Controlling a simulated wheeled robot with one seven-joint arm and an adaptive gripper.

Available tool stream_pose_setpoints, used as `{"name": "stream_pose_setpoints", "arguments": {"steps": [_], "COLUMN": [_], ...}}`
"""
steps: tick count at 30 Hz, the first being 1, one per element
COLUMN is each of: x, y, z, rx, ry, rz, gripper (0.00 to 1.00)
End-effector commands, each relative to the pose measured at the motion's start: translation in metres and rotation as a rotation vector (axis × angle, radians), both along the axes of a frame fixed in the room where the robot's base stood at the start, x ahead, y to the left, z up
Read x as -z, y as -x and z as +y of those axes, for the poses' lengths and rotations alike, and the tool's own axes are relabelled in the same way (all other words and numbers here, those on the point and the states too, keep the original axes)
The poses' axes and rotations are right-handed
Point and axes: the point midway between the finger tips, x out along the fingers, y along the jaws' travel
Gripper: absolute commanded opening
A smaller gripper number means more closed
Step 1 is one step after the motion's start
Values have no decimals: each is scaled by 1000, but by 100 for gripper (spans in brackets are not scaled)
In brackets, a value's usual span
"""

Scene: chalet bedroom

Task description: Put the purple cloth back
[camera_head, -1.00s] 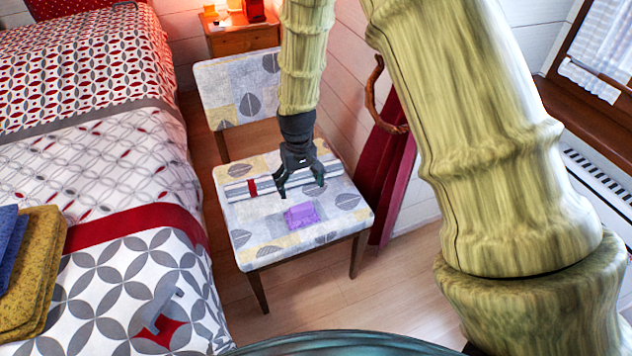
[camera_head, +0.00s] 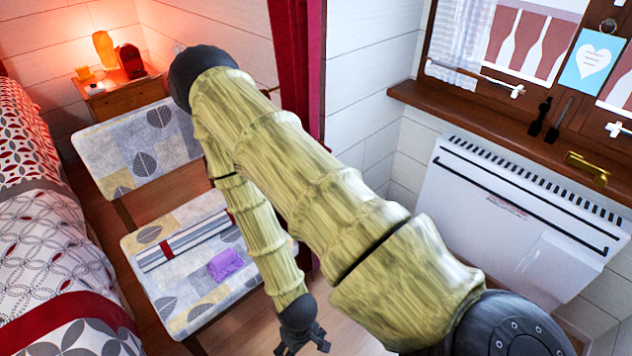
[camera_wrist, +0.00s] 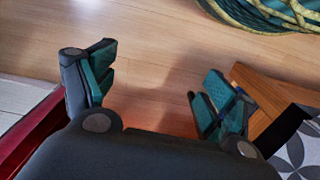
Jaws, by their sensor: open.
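The small purple cloth (camera_head: 226,264) lies folded on the patterned seat of the chair (camera_head: 190,318), beside a striped grey and white band with a red stripe. My gripper (camera_head: 304,346) hangs low at the bottom of the head view, right of the chair's front, apart from the cloth. In the wrist view my gripper (camera_wrist: 155,92) has its fingers spread, with only bare floor between them. The cloth is not in the wrist view.
The bed (camera_head: 50,270) lies along the left. A nightstand (camera_head: 122,96) with a glowing lamp stands behind the chair. A white heater (camera_head: 510,220) is under the window sill (camera_head: 480,126) at right. The wrist view shows wooden floor (camera_wrist: 160,50).

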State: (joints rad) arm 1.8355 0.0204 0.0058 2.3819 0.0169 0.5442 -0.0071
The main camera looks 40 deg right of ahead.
Motion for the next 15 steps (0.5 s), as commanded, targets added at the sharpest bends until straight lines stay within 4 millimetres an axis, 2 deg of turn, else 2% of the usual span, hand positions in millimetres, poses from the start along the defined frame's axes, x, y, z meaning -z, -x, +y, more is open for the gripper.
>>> {"name": "stream_pose_setpoints", "arguments": {"steps": [1,3,6,15], "x": [3,5,5,6], "y": [19,36,51,56], "z": [-1,-1,-4,-4], "rx": [5,9,12,14], "ry": [-1,-3,-5,-5], "rz": [6,4,1,-3], "gripper": [85,85,85,85]}}
